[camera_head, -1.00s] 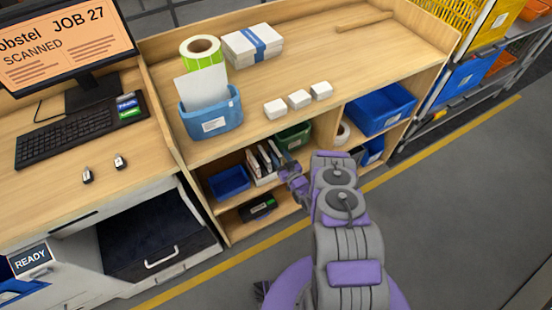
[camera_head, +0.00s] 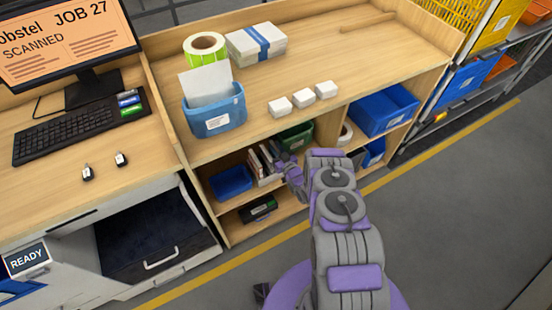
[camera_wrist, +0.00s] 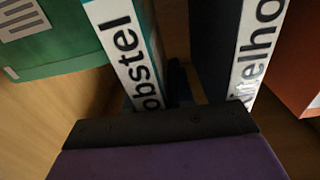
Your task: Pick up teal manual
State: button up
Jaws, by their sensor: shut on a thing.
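The teal manual (camera_wrist: 125,50) shows its white spine with dark letters and teal edges in the wrist view, and its lower end runs behind the gripper. In the head view the upright manuals (camera_head: 263,161) stand in the shelf under the counter, too small to tell apart surely. My gripper (camera_wrist: 165,108) is shut on the teal manual; the fingertips are mostly hidden. In the head view my gripper (camera_head: 286,165) is at the right side of the manuals, in the shelf opening.
A dark manual (camera_wrist: 240,60) with a white spine stands close on the right, beside a reddish-brown one (camera_wrist: 304,60). A green bin (camera_head: 296,138) is just behind. A blue bin (camera_head: 231,182) is on the left, and a shelf board separates the lower compartment with a dark box (camera_head: 259,209).

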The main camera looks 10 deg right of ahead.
jog(key=shift+d, duration=0.15)
jog(key=shift+c, duration=0.7)
jog(key=shift+d, duration=0.35)
grip_shut()
jog(key=shift+a, duration=0.3)
jog(key=shift+d+r, duration=0.15)
jog(key=shift+r, duration=0.65)
notch_tip(320, 180, up, 9)
jog(key=p, duration=0.3)
notch_tip(320, 180, up, 6)
jog(key=p, duration=0.3)
jog(key=shift+r, duration=0.2)
